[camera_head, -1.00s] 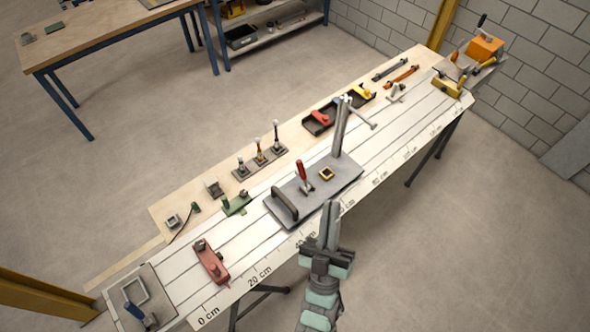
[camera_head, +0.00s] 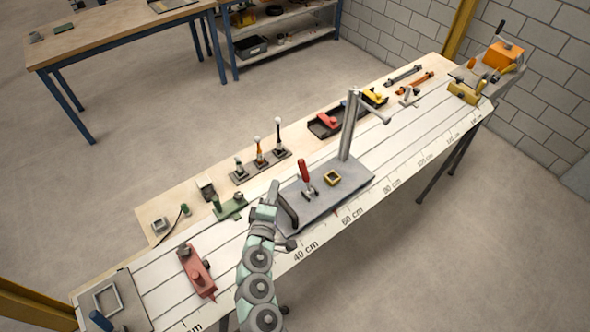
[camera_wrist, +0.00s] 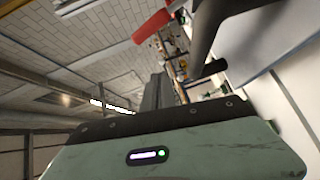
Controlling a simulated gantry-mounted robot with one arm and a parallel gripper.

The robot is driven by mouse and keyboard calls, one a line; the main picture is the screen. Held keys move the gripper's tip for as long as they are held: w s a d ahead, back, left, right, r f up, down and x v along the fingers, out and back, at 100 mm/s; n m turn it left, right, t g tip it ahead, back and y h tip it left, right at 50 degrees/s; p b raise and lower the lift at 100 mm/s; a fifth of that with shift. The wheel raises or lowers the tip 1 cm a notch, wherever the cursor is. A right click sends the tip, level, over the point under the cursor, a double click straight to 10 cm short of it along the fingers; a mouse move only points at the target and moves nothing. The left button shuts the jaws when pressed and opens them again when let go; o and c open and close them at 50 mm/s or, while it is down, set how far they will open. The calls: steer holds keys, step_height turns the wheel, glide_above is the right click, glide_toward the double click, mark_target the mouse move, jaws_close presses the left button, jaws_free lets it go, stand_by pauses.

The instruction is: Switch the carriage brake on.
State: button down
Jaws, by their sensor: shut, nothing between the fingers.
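The carriage is a grey plate (camera_head: 345,190) on the slatted white bench, with a tall grey post at its right end. Its red-handled lever (camera_head: 304,172) stands up from the plate, leaning slightly left. A black arched handle (camera_head: 287,208) is at the plate's left end. My gripper (camera_head: 273,190) is shut and empty beside this black handle, left of the red lever and apart from it. In the wrist view, the red lever handle (camera_wrist: 152,25) shows at the top and the black handle (camera_wrist: 204,35) right of it; my finger (camera_wrist: 158,92) is below them.
Several small upright levers (camera_head: 260,155) stand behind the carriage. A red clamp-like block (camera_head: 197,272) is left on the bench. The space above the plate is mostly free.

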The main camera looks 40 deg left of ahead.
mark_target(305, 177)
steer(key=shift+r+n+t+h, duration=0.3)
steer(key=shift+t+h, duration=0.1)
steer(key=shift+h, duration=0.5)
steer(key=shift+w+d+r+t+h+p, duration=0.1)
steer(key=shift+d+r+t+h+p, duration=0.35)
steer(key=shift+h, duration=0.55)
steer(key=shift+d+r, duration=0.1)
steer(key=shift+r, duration=0.05)
steer(key=x, duration=1)
steer(key=shift+p, duration=0.45)
steer(key=shift+b, duration=0.55)
